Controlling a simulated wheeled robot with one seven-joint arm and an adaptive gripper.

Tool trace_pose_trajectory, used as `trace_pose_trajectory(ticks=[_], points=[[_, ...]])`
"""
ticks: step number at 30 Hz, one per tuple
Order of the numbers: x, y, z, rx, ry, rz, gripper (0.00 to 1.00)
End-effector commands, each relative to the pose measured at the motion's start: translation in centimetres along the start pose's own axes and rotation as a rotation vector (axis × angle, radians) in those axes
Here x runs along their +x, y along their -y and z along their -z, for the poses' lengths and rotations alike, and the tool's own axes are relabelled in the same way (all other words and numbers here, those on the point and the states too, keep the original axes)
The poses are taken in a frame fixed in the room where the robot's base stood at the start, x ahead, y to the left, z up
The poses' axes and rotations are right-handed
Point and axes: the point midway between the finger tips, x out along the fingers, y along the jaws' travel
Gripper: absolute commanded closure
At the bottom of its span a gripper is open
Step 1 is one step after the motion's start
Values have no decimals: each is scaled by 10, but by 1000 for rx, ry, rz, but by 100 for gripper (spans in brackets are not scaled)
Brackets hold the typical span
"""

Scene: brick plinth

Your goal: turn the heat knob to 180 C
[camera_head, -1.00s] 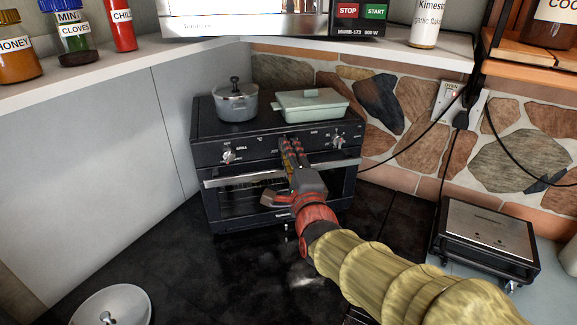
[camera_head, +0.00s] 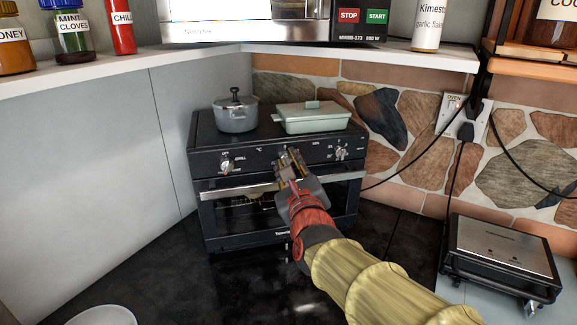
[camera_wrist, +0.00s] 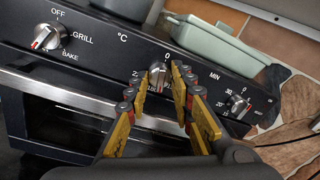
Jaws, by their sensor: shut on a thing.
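The heat knob (camera_wrist: 157,77) is the silver middle knob on the black panel of the oven (camera_head: 214,158), under a 0 mark and right of the "°C" label. In the wrist view my gripper (camera_wrist: 166,74) has its yellow-and-black fingers on either side of this knob, shut on it. A red mark shows low on the knob, but its exact setting is hard to read. The fingers hide most of the scale numbers. In the head view my gripper (camera_head: 289,160) covers the knob.
The function knob (camera_wrist: 47,37) is to the left and the minute knob (camera_wrist: 238,106) to the right. The door handle (camera_head: 237,191) runs below the panel. A grey pot (camera_head: 236,117) and a green dish (camera_head: 312,121) stand on top. A grill (camera_head: 500,250) stands at the right.

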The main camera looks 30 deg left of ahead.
Motion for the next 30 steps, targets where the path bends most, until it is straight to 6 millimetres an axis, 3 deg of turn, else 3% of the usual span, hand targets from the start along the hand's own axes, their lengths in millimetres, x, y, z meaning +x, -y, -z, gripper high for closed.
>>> trace_pose_trajectory(ticks=[12,30], points=[[0,-2,3,217,-20,-5,100],[0,-3,4,257,-24,-6,100]])
